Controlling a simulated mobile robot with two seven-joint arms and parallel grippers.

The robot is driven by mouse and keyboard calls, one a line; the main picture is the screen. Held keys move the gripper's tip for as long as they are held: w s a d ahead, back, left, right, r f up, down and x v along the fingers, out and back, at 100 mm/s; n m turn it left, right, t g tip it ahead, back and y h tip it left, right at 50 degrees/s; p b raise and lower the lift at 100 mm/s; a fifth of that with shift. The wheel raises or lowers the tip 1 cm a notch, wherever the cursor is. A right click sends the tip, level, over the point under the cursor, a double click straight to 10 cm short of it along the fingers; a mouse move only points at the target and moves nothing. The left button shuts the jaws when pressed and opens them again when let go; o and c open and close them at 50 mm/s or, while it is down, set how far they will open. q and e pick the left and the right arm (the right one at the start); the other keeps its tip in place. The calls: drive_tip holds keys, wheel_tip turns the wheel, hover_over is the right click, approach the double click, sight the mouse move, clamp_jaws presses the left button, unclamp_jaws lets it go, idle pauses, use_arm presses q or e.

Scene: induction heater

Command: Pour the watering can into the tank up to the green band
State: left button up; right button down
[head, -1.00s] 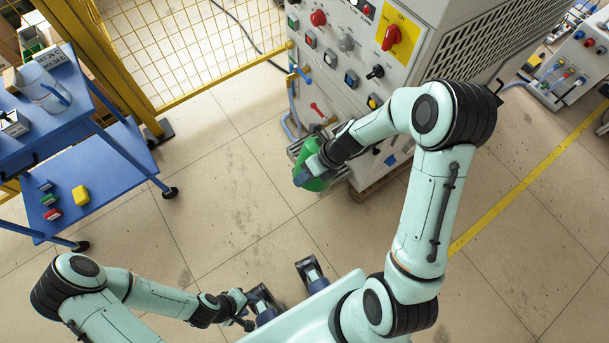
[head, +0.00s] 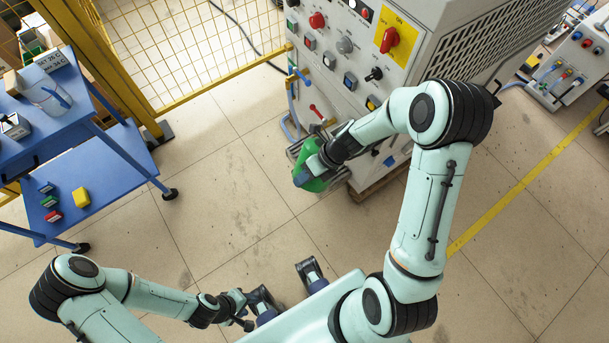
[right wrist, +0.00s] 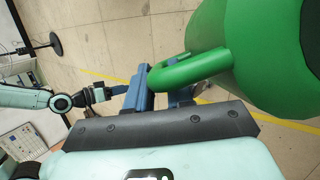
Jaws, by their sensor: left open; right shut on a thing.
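The green watering can (head: 316,184) is in front of the machine in the head view, partly covered by my right gripper. My right gripper (right wrist: 172,88) is shut on the can's looped handle (right wrist: 195,68), and the can's body fills the upper right of the right wrist view. I cannot tell the can's exact tilt, and its spout is not clear. My left gripper (head: 252,309) is open and empty, low over the floor, far from the can. I cannot make out the tank or its green band.
The machine's grey panel (head: 345,80) with knobs and switches stands just behind the can. A blue cart (head: 120,150) with small boxes and a clear jug (head: 48,92) is at the left. A yellow mesh fence (head: 215,90) stands behind. The floor between is clear.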

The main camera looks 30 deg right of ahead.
use_arm(q)
drive_tip(key=shift+w+r+p, duration=0.35)
drive_tip(key=shift+r+p, duration=0.4)
drive_tip(key=shift+r, duration=0.05)
drive_tip(key=shift+w+r+p, duration=0.3)
drive_tip(key=shift+r+p, duration=0.4)
drive_tip(key=shift+r, duration=0.1)
use_arm(e)
drive_tip(key=shift+w+d+r+y, duration=0.15)
drive_tip(key=shift+d+r, duration=0.1)
drive_tip(key=shift+r, duration=0.25)
drive_tip(key=shift+w+d+r+y, duration=0.1)
drive_tip(key=shift+d+r+y, duration=0.1)
drive_tip(key=shift+r, duration=0.3)
idle(1.6)
use_arm(q)
drive_tip(key=shift+w+r+p, duration=0.35)
drive_tip(key=shift+r+p, duration=0.25)
drive_tip(key=shift+r, duration=0.1)
drive_tip(key=shift+w+r+p, duration=0.35)
drive_tip(key=shift+r+p, duration=0.2)
drive_tip(key=shift+r, duration=0.1)
use_arm(e)
drive_tip(key=shift+w+d+r+y, duration=0.25)
drive_tip(key=shift+d+r, duration=0.15)
drive_tip(key=shift+r, duration=0.3)
idle(1.8)
